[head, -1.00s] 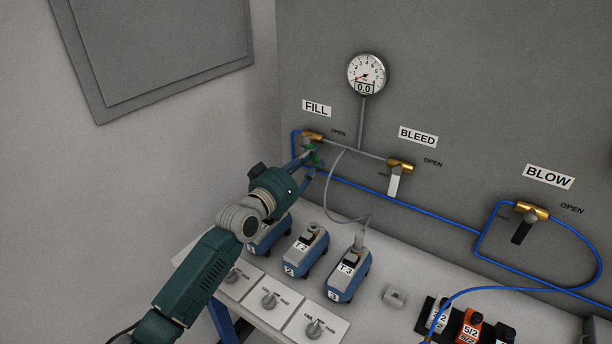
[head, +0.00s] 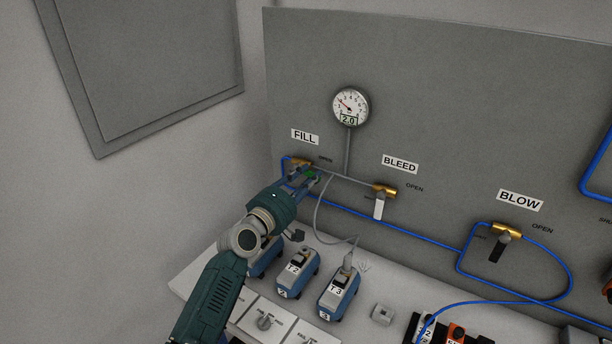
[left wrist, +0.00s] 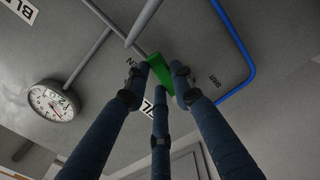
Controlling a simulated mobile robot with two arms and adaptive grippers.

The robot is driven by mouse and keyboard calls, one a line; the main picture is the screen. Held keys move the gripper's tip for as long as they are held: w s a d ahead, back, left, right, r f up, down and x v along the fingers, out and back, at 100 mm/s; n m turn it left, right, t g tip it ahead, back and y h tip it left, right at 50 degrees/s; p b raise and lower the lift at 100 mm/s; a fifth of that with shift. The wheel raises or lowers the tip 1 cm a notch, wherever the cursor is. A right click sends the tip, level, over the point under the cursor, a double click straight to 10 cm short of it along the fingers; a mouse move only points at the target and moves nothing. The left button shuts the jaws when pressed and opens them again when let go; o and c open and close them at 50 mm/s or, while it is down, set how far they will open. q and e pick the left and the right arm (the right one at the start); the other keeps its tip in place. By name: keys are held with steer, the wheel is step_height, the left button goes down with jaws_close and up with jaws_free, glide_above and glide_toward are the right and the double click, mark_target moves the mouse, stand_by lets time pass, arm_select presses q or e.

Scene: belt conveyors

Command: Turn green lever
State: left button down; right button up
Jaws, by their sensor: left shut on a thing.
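The green lever (head: 310,174) is on the brass FILL valve (head: 301,162) on the grey panel. In the left wrist view the green lever (left wrist: 160,74) sits between the fingers of my left gripper (left wrist: 163,85). In the head view my left gripper (head: 305,178) is shut on the lever and covers part of it. The lever points to the right, toward the OPEN mark. The round gauge (head: 350,106) reads 2.0; it also shows in the left wrist view (left wrist: 52,100). My right gripper is not in view.
The BLEED valve (head: 383,191) with a white lever and the BLOW valve (head: 507,231) with a black lever are to the right. Blue tubing (head: 400,229) runs along the panel. Blue devices (head: 338,294) stand on the bench below.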

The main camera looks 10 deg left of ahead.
arm_select(q)
steer(key=shift+r+n+p, duration=0.5)
steer(key=shift+n+p, duration=0.05)
steer(key=shift+n, duration=0.55)
steer(key=c, duration=1.4)
jaws_free()
steer(key=shift+c, duration=0.2)
steer(key=v, duration=1.2)
steer(key=shift+a+f, duration=0.1)
